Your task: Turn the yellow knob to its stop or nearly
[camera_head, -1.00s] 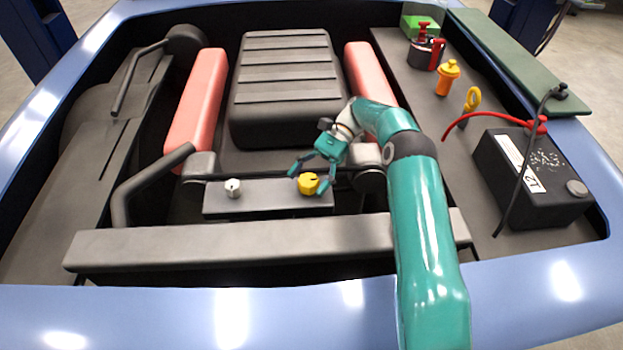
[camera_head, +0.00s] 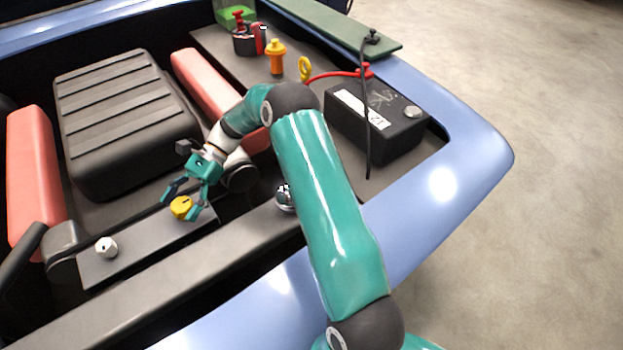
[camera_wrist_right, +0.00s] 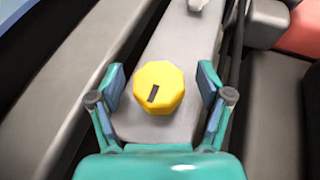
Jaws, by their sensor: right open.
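The yellow knob (camera_head: 181,207) sits on a grey panel (camera_head: 150,243) inside the blue-rimmed bay. It has a dark pointer mark on its top, which shows in the right wrist view (camera_wrist_right: 158,88). My right gripper (camera_head: 182,201) is open, with its fingers on either side of the knob. In the right wrist view the fingertips (camera_wrist_right: 160,84) stand apart from the knob, with a gap on each side. My left gripper is in neither view.
A white knob (camera_head: 106,247) stands on the same panel, to the left. A black ribbed cover (camera_head: 120,110) and red blocks (camera_head: 35,180) lie behind. A black battery (camera_head: 375,120) with a red cable (camera_head: 335,75) stands at the right.

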